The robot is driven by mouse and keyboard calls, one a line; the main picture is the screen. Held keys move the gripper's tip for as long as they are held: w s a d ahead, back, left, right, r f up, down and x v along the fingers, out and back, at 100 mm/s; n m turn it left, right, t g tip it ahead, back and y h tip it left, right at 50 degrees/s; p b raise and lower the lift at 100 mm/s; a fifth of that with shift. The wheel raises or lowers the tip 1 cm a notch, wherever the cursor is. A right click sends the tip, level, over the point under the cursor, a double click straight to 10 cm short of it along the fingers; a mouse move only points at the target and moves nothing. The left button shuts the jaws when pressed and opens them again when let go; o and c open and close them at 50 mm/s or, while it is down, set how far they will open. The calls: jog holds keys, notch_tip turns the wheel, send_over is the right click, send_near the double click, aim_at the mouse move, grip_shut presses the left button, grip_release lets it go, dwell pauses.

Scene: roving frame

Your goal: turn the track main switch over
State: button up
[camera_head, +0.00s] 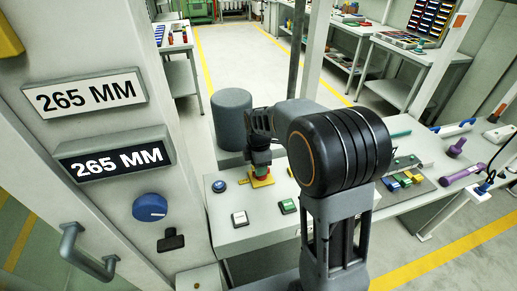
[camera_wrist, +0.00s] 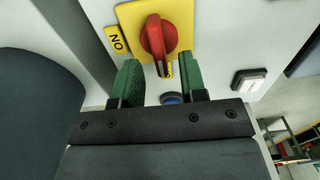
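The main switch is a red rotary knob (camera_wrist: 156,38) on a yellow plate (camera_wrist: 183,22). In the wrist view its grip bar runs roughly up and down the picture, slightly tilted. A yellow label (camera_wrist: 116,40) reading ON, turned in the picture, sits left of the plate. My gripper (camera_wrist: 160,66) is open, its two green-padded fingers below and to either side of the knob, apart from it. In the head view my gripper (camera_head: 261,160) is just over the yellow plate (camera_head: 262,182) on the grey desk, and hides much of the knob.
Near the switch are a blue button (camera_head: 219,186), a white button (camera_head: 240,218) and a green button (camera_head: 288,206). A grey cylinder (camera_head: 232,118) stands behind. Coloured blocks (camera_head: 404,180) and purple tools (camera_head: 462,173) lie right. A panel with a blue knob (camera_head: 150,207) stands left.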

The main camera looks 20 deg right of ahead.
notch_tip(320, 180, up, 12)
jog(key=shift+f, duration=0.25)
dwell(0.6)
jog(key=s+f+m+t, duration=0.2)
jog(key=s+m, duration=0.6)
jog(key=m, duration=0.1)
jog(key=s+f+m+t, duration=0.1)
jog(key=s+m+t, duration=0.1)
jog(key=s+m, duration=0.6)
jog(key=shift+s+d+f+m, duration=0.35)
jog(key=shift+s+m, duration=0.05)
jog(key=shift+m, duration=0.2)
